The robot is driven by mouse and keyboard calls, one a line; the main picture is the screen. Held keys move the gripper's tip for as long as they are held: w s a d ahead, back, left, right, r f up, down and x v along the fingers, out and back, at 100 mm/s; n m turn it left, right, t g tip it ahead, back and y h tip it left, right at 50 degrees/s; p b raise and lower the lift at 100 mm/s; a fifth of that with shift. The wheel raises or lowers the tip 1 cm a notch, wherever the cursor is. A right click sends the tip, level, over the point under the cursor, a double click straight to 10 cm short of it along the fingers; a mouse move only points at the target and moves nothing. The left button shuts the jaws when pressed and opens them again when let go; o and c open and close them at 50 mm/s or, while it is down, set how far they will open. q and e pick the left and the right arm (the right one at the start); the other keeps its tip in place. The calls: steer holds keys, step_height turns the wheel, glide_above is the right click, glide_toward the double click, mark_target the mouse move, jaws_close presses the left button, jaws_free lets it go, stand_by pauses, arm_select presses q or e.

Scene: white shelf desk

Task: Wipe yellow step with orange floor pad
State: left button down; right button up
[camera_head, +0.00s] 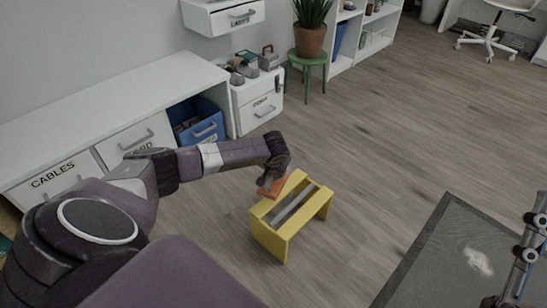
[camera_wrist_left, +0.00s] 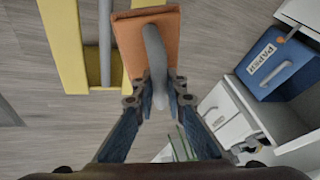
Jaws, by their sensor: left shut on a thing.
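The yellow step (camera_head: 272,238) stands on the wooden floor in the middle of the head view. It has two yellow top boards with a grey bar between them. My left gripper (camera_head: 268,181) is shut on the grey handle of the orange floor pad (camera_head: 277,189). The pad is at the step's far left end, over or against its top; I cannot tell whether they touch. In the left wrist view, the orange pad (camera_wrist_left: 128,42) overlaps the edge of the yellow step (camera_wrist_left: 64,45). My right arm shows only partly at the head view's right edge.
A white desk with drawers (camera_head: 125,92) and a blue bin (camera_head: 200,126) stands at the left. A green stool (camera_head: 306,62) holds a potted plant. A grey mat (camera_head: 440,255) with a pale patch lies at the right. Open floor surrounds the step.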

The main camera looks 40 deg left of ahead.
arm_select(q)
steer(key=shift+r+p, duration=0.4)
arm_select(e)
steer(key=shift+w+f+g+h, duration=0.15)
steer(key=shift+w+f+g, duration=0.5)
steer(key=shift+f, duration=0.25)
steer(key=shift+w+f+g+h, duration=0.15)
steer(key=shift+w+f+g, duration=0.3)
steer(key=shift+w+f, duration=0.35)
